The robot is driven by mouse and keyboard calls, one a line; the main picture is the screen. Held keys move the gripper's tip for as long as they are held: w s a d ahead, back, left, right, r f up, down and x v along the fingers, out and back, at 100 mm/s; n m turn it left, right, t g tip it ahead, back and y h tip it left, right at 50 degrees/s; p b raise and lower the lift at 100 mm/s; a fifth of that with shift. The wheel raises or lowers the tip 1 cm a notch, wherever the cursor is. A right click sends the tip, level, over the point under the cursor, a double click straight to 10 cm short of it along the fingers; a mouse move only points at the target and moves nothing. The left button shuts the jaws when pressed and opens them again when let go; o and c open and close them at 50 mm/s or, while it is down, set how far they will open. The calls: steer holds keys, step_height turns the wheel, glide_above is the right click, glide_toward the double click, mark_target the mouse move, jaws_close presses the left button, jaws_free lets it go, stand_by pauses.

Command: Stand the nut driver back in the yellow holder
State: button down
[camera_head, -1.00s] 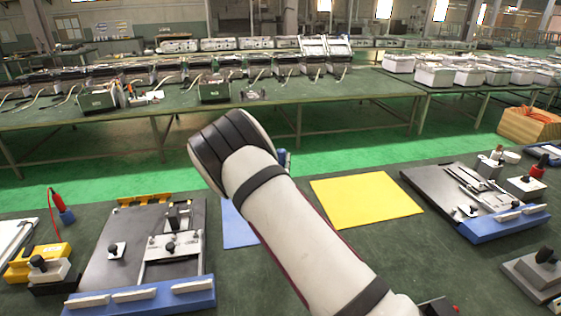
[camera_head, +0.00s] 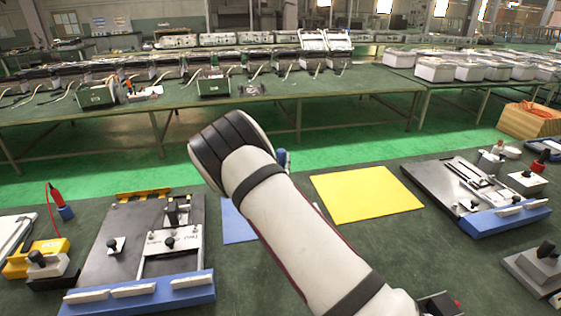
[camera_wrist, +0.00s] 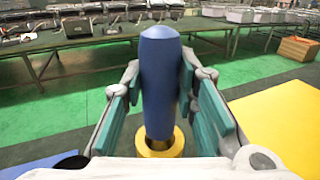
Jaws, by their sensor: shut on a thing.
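The nut driver's thick blue handle (camera_wrist: 160,80) stands about upright in the middle of the wrist view. My gripper (camera_wrist: 160,88) is shut on it, with one teal-padded finger on each side. The yellow holder's ring (camera_wrist: 161,151) shows at the handle's lower end, lined up with it in this view. The shaft is hidden, so I cannot tell how deep it sits in the holder. In the head view only a bit of the blue handle (camera_head: 283,157) shows past my arm, which hides the gripper and holder.
A yellow mat (camera_head: 366,195) lies right of my arm and a blue mat (camera_head: 236,224) left of it. Fixture boards with blue front edges stand at left (camera_head: 140,293) and right (camera_head: 505,217). A red-handled tool (camera_head: 57,197) stands at far left.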

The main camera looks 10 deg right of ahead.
steer(key=shift+f, duration=0.35)
steer(key=c, duration=1.2)
jaws_free()
steer(key=shift+f, duration=0.1)
steer(key=shift+s, duration=0.1)
steer(key=v, duration=1.1)
steer(key=shift+s+a, duration=0.15)
steer(key=shift+s, duration=0.25)
